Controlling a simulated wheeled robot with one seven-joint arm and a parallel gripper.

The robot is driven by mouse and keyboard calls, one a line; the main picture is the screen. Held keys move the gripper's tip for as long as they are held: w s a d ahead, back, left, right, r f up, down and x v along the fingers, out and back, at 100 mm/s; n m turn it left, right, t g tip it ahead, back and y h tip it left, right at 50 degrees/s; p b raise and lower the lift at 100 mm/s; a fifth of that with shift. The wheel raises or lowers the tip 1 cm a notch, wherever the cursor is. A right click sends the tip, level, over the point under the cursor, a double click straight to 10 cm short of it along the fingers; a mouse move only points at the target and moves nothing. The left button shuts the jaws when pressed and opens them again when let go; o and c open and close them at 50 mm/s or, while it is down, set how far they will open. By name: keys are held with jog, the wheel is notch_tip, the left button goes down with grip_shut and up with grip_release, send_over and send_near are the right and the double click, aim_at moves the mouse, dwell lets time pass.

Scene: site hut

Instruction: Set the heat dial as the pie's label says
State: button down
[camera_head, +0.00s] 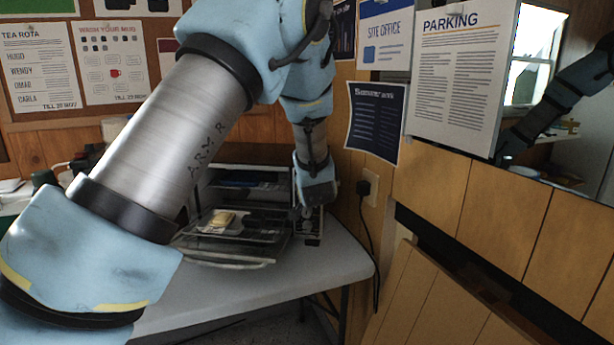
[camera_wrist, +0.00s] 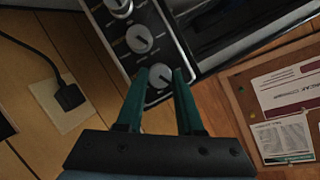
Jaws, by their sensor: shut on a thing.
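A small oven (camera_head: 281,178) stands on the table with its glass door folded down. A yellowish item (camera_head: 222,220), perhaps the pie, sits at the open door. No label text is readable on it. My gripper (camera_head: 306,210) is at the oven's right-hand control panel. In the wrist view my gripper (camera_wrist: 160,72) has its green fingers on both sides of an end dial (camera_wrist: 160,80), shut on it. A middle dial (camera_wrist: 139,39) and another end dial (camera_wrist: 120,7) are free. The panel's markings are too small to read, so which is the heat dial cannot be told.
The wooden wall with a plug and socket (camera_wrist: 69,97) is close beside the oven, and a black cord hangs there. A pin board (camera_wrist: 245,105) is behind the oven. The table (camera_head: 335,262) is bare at the front right.

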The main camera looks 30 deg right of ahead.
dwell(0.5)
jog(key=c, duration=0.5)
grip_release()
jog(key=shift+c, duration=0.2)
jog(key=shift+s, duration=0.15)
jog(key=b+v, duration=0.1)
jog(key=v, duration=0.9)
jog(key=shift+s+b, duration=0.25)
jog(key=shift+b, duration=0.05)
jog(key=shift+a+r, duration=0.1)
jog(key=shift+r, duration=0.05)
